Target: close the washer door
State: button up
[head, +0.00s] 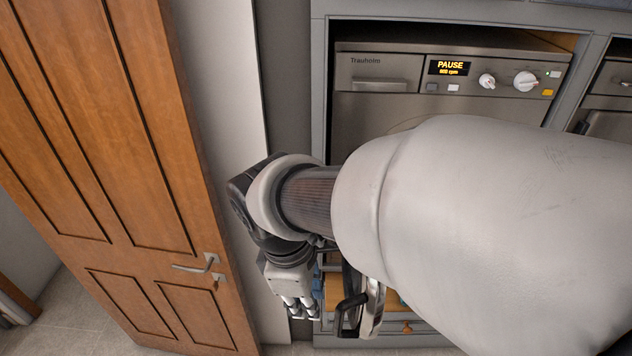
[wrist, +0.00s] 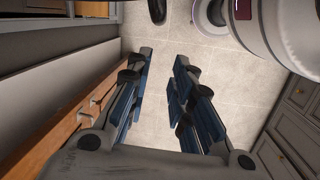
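The washer (head: 385,100) is set in a grey cabinet in the head view, its lit display reading PAUSE. The washer door (head: 373,308) stands open and is seen nearly edge-on below my arm, with a black handle (head: 350,315) on its left side. My arm hides the washer's opening and part of the door. My gripper (head: 300,310) points down, just left of the door handle and apart from it. In the wrist view my gripper (wrist: 163,65) has its blue-padded fingers spread, with only floor tiles between them. I cannot clearly make out the washer door in that view.
A wooden room door (head: 130,170) with a metal lever handle (head: 200,264) stands at the left. A pale wall panel (head: 225,100) lies between it and the cabinet. Drawers with a wooden knob (head: 406,329) are below the washer.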

jog(key=a+n, duration=0.1)
jog(key=a+f+n, duration=0.1)
jog(key=s+a+f+n+h+p, duration=0.1)
jog(key=a, duration=0.1)
jog(key=shift+a+n+g, duration=0.1)
jog(key=shift+n+g, duration=0.2)
jog(key=shift+n, duration=0.1)
grip_shut()
jog(key=w+d+f, duration=0.1)
jog(key=d+f, duration=0.5)
jog(key=f, duration=0.4)
jog(key=shift+w+f+b, duration=0.2)
jog(key=shift+f+b, duration=0.1)
jog(key=shift+d, duration=0.1)
